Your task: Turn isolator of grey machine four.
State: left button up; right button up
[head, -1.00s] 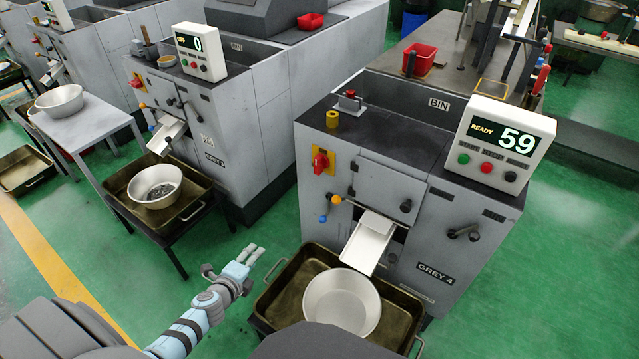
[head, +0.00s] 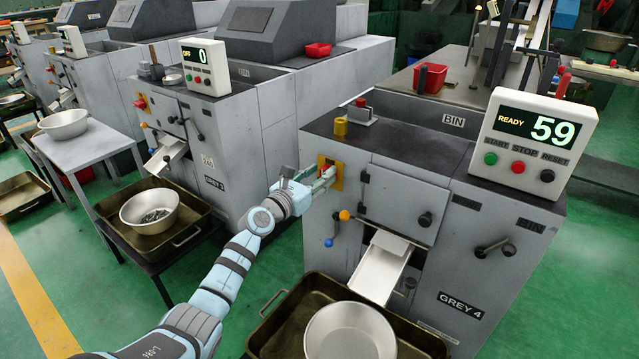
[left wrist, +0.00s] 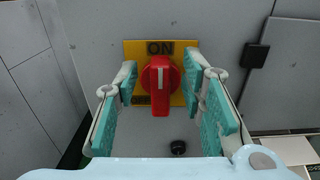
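The grey machine labelled GREY 4 (head: 430,235) stands at the right in the head view. Its red isolator knob (left wrist: 160,86) sits on a yellow plate (left wrist: 187,50) on the front, with ON readable above it. The knob's white mark points up. My left gripper (head: 326,174) is at the isolator in the head view, hiding part of it. In the left wrist view its teal fingers (left wrist: 167,100) stand open, one on each side of the knob, with gaps on both sides. My right gripper is not in view.
The control box (head: 533,143) on the machine reads READY 59. Below the isolator are a lever with orange and blue knobs (head: 337,228), a chute (head: 381,268) and a metal bowl (head: 350,332) in a tray (head: 277,335). Another grey machine (head: 205,140) stands to the left.

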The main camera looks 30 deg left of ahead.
pick_arm(q)
jog(key=shift+w+r, duration=0.1)
jog(key=shift+w, duration=0.1)
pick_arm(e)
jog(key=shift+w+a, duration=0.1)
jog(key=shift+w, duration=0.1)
pick_arm(q)
grip_shut()
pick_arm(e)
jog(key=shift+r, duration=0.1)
pick_arm(q)
jog(key=f+n+p, duration=0.1)
jog(key=n, duration=0.5)
jog(key=a+n+p, duration=0.1)
jog(key=n+p, duration=0.1)
jog(key=n, duration=0.4)
jog(key=a+f+n+p, duration=0.1)
jog(key=n+p, duration=0.1)
jog(key=n, duration=0.4)
jog(key=shift+w+a+f, duration=0.15)
jog(key=shift+f, duration=0.2)
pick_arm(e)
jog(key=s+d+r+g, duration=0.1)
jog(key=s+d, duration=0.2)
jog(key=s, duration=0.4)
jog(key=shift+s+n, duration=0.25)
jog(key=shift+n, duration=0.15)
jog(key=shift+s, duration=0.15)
